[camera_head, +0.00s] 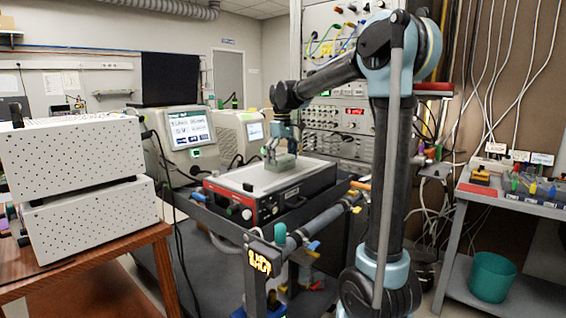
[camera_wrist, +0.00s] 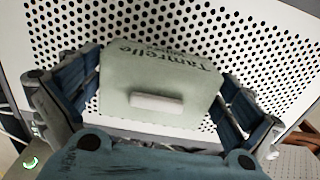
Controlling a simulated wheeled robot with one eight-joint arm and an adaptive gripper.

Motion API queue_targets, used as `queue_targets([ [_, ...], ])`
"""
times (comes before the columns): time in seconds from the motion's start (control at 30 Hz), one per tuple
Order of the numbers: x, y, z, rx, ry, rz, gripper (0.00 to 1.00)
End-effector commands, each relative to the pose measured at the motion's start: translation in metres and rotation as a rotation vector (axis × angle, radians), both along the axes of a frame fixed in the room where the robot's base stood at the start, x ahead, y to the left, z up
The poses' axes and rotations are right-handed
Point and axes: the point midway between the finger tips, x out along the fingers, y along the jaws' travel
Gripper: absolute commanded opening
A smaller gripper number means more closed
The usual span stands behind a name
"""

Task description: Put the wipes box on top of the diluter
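The wipes box (camera_head: 285,164) is a small pale green box in the head view. In the wrist view the wipes box (camera_wrist: 160,85) has dark lettering and a white tab. My gripper (camera_head: 278,150) points down with the box between its fingers. In the wrist view both fingertips of my gripper (camera_wrist: 162,66) meet the box's sides, shut on it. The box is over the flat top of a black-and-red instrument (camera_head: 310,180), low or resting; any gap underneath is hidden. Which device is the diluter is not labelled. A white perforated surface (camera_wrist: 265,55) lies behind the box.
Two stacked white perforated boxes (camera_head: 70,158) stand on a wooden table (camera_head: 100,255) at left. A monitor unit (camera_head: 187,130) stands behind the instrument. A cart with coloured handles and hanging cables surrounds the instrument. A side table (camera_head: 520,205) is at right.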

Motion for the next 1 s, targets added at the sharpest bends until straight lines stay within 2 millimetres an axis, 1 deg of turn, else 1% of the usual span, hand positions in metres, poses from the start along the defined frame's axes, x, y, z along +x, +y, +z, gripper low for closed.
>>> queue_targets([
  [0.23, 0.0, -0.001, 0.002, 0.0, 0.0, -0.001, 1.0],
  [0.37, 0.001, -0.001, 0.012, 0.0, 0.0, -0.002, 1.0],
  [0.47, 0.0, -0.002, 0.026, 0.0, 0.0, -0.002, 1.0],
  [0.8, 0.001, -0.002, 0.09, 0.0, 0.0, -0.003, 1.0],
  [0.9, 0.001, -0.002, 0.104, 0.0, 0.0, -0.003, 1.0],
  [1.0, 0.001, -0.002, 0.114, 0.0, 0.0, -0.003, 1.0],
])
